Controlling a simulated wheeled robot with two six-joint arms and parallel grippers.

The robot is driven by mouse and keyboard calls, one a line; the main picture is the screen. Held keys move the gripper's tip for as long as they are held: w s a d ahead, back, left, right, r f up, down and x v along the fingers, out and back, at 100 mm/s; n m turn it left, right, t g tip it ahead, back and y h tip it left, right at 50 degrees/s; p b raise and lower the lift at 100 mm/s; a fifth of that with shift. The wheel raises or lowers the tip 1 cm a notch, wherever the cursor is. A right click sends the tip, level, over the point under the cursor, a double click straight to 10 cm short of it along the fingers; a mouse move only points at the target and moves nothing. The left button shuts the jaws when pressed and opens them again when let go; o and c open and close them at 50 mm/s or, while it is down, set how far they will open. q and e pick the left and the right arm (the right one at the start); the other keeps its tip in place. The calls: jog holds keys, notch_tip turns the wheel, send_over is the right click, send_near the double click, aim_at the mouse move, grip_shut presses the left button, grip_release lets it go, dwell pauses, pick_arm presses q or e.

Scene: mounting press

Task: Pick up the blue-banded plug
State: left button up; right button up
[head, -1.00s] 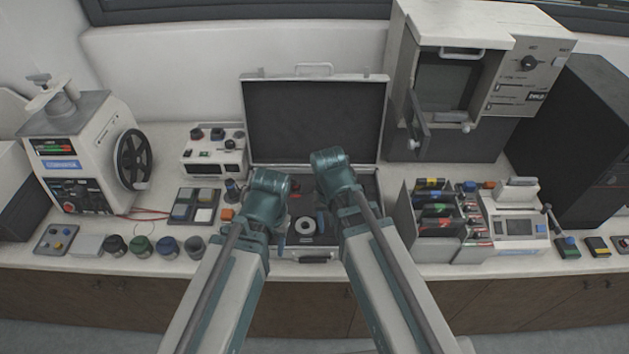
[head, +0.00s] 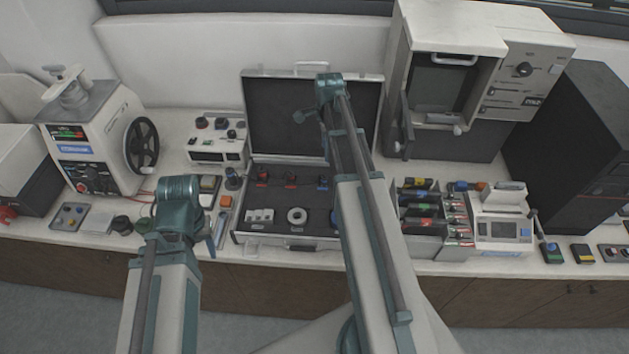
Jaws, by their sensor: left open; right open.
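The open case (head: 240,212) stands in the middle of the bench, lid raised. Several small dark plugs lie in the rear of its tray. Two show red, a left one (head: 262,178) and a middle one (head: 290,179). The one at the right shows blue and looks like the blue-banded plug (head: 322,183); it is small and close beside my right arm. My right gripper (head: 306,116) is open, raised in front of the case lid, above and behind the plugs. My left gripper (head: 211,240) is open at the bench's front, left of the case. Its fingers are partly hidden.
A white ring (head: 297,216) and white blocks (head: 259,215) lie in the case's front. A rack of coloured items (head: 420,210) stands right of the case. A press with a handwheel (head: 141,145) stands left. My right arm covers the case's right side.

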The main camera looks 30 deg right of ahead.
jog(key=b, duration=0.9)
send_over(324, 177)
jog(key=shift+s+d+f, duration=0.1)
jog(key=shift+s+f, duration=0.05)
jog(key=shift+f, duration=4.2)
notch_tip(324, 177, down, 5)
jog(key=b, duration=0.5)
jog(key=shift+f, duration=0.2)
jog(key=shift+r, duration=0.1)
jog(key=shift+c, duration=0.3)
grip_shut()
